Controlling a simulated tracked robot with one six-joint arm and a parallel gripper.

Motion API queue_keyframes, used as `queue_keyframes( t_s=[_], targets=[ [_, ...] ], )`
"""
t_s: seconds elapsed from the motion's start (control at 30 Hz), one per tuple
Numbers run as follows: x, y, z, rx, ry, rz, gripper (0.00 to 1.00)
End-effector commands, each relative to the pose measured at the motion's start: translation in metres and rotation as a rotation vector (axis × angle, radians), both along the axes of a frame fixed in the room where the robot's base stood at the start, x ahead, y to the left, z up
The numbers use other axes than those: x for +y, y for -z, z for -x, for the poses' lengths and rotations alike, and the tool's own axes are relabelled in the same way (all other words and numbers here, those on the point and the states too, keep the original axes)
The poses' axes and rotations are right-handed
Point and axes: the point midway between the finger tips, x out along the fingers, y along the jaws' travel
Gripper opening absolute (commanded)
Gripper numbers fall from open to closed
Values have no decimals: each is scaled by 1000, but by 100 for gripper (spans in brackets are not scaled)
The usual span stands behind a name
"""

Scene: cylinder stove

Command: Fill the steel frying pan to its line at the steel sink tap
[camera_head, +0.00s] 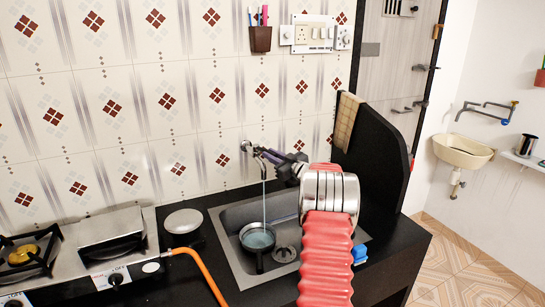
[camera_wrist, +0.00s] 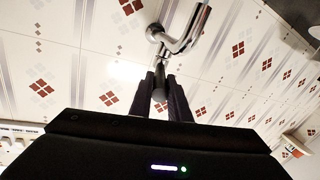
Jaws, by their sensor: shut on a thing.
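The frying pan (camera_head: 244,247) sits in the steel sink (camera_head: 228,217), its short dark handle toward the front. Bluish water lies in it, and a thin stream falls into it from the tap (camera_head: 248,147). I cannot make out the fill line or the level against it. My gripper (camera_head: 265,153) is at the tap on the tiled wall. In the wrist view, my gripper (camera_wrist: 159,72) is shut on the tap handle (camera_wrist: 158,93), a dark stem between the fingers, below the chrome spout (camera_wrist: 187,40). My arm hides the sink's right part.
A stove (camera_head: 110,245) with an orange hose (camera_head: 203,275) stands left of the sink, and a round lidded pot (camera_head: 183,221) is between them. A black partition (camera_head: 375,150) rises on the right with a cloth over it. A blue item (camera_head: 359,252) lies right of my arm.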

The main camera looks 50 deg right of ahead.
Motion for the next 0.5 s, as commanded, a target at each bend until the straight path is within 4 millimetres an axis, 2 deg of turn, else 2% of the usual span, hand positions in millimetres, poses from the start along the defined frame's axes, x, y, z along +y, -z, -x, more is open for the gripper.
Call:
queue_keyframes(
  t_s=[0.07,0.1,0.3,0.5],
  targets=[
    [1,-3,-2,-3,-1,2,0],
    [1,-3,-2,-3,-1,2,19],
    [1,-1,-2,-2,-1,1,33],
    [2,-1,-2,-1,-1,0,35]
  ],
)
